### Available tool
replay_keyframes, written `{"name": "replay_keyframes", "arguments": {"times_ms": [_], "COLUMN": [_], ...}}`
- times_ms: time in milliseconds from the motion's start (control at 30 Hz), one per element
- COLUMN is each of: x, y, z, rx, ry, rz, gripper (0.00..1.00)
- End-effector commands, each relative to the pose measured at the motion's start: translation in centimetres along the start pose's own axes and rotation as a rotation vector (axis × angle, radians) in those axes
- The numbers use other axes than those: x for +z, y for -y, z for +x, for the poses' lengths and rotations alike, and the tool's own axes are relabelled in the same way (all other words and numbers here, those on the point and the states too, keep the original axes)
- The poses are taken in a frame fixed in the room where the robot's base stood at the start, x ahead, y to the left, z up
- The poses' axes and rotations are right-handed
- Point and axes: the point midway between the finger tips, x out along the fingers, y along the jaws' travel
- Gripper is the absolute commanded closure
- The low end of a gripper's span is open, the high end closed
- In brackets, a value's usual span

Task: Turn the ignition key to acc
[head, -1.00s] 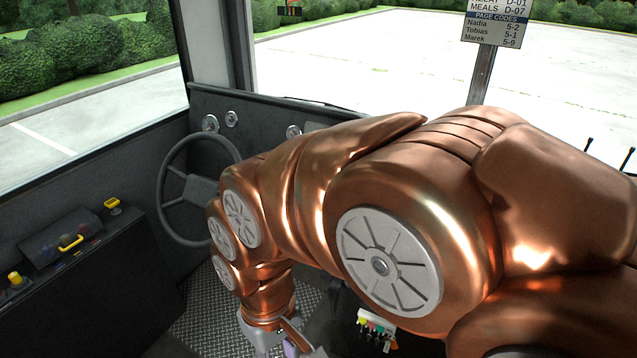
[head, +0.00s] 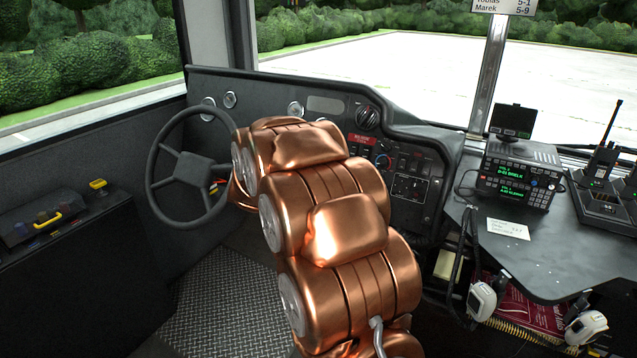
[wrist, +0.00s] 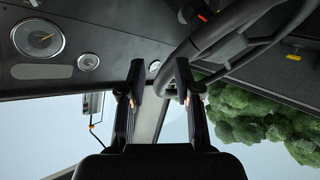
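I cannot make out the ignition key in either view. A small red and orange part (head: 215,188) shows by the steering column, too small to identify; a red-tipped part (wrist: 203,17) also shows near the wheel in the wrist view. In the head view my copper arm reaches toward the dashboard (head: 270,92) beside the steering wheel (head: 151,190) and hides my gripper and part of the panel.
A round knob (head: 367,117) and a switch panel (head: 410,187) sit right of my arm. A radio (head: 519,181) and handheld radios stand on the right desk (head: 560,262). The wrist view, seemingly inverted, shows gauges (wrist: 38,38) at left and the wheel rim (wrist: 215,35) close right.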

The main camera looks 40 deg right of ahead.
Motion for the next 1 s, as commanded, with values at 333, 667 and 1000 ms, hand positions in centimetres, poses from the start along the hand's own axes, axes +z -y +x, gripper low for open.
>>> {"name": "replay_keyframes", "arguments": {"times_ms": [333, 667, 1000], "x": [7.0, 8.4, 7.6], "y": [-13.0, -17.0, -19.1], "z": [8.6, 9.4, 12.3], "rx": [0.49, 0.635, 0.635], "ry": [-0.128, -0.142, -0.145], "rz": [-0.1, -0.143, -0.14], "gripper": [0.67, 0.67, 0.67]}}
